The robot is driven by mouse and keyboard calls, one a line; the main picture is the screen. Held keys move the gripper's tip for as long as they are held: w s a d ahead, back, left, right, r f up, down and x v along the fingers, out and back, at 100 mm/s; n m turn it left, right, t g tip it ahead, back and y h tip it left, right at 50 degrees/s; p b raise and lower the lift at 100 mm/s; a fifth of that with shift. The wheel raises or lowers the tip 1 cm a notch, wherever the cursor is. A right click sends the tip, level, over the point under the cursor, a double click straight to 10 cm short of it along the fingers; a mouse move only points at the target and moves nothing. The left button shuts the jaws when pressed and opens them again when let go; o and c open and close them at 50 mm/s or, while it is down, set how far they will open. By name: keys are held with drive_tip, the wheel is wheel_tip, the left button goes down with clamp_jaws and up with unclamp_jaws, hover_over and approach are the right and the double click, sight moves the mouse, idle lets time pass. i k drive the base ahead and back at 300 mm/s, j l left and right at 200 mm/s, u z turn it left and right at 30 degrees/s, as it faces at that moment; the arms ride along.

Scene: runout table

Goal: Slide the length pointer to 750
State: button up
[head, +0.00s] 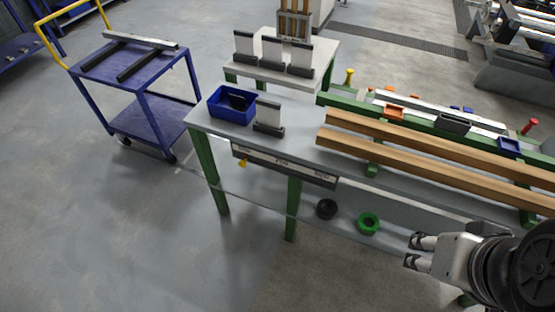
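The scale (300,173) is a dark strip with a pale face along the front edge of the grey-topped, green-legged table. Its printed numbers are too small to read surely. A small yellow pointer (243,163) hangs at the lower edge of the scale, near its left end. My gripper (412,251) is at the lower right, in front of the table and well to the right of the pointer. Its two dark fingertips point left and are apart, with nothing between them.
Two long wooden beams (420,163) lie on the green-framed runout at right. A blue bin (231,106) and a card holder (268,117) stand on the table. A black ring (326,209) and a green ring (368,223) lie below. A blue cart (140,85) stands left; the front floor is clear.

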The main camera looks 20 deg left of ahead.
sight(242, 164)
drive_tip(key=u, duration=1.45)
